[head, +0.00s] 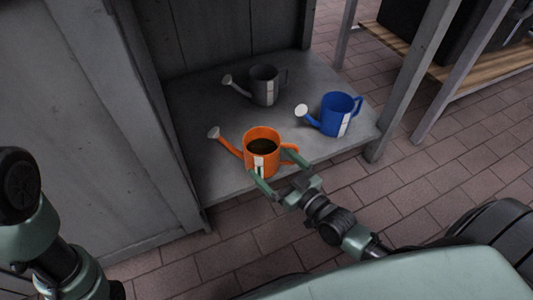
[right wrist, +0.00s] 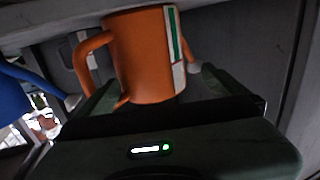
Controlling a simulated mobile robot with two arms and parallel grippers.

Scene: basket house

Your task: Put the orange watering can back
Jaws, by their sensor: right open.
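The orange watering can (head: 262,146) stands upright on the grey shelf board (head: 206,166), near its front edge, with its spout to the left and its handle to the right. It also shows close up in the right wrist view (right wrist: 143,55). My right gripper (head: 278,174) is open at the can, its fingers spread to either side of the can's lower front. In the right wrist view one finger is left and one right of the can; contact is not clear. My left arm is at the lower left of the head view; its gripper is not visible.
A grey watering can (head: 264,86) stands behind on the same shelf, and a blue watering can (head: 338,114) stands to the right. A wooden post (head: 408,80) bounds the shelf at right, a grey panel (head: 75,120) at left. Brick-tiled floor (head: 420,190) lies in front.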

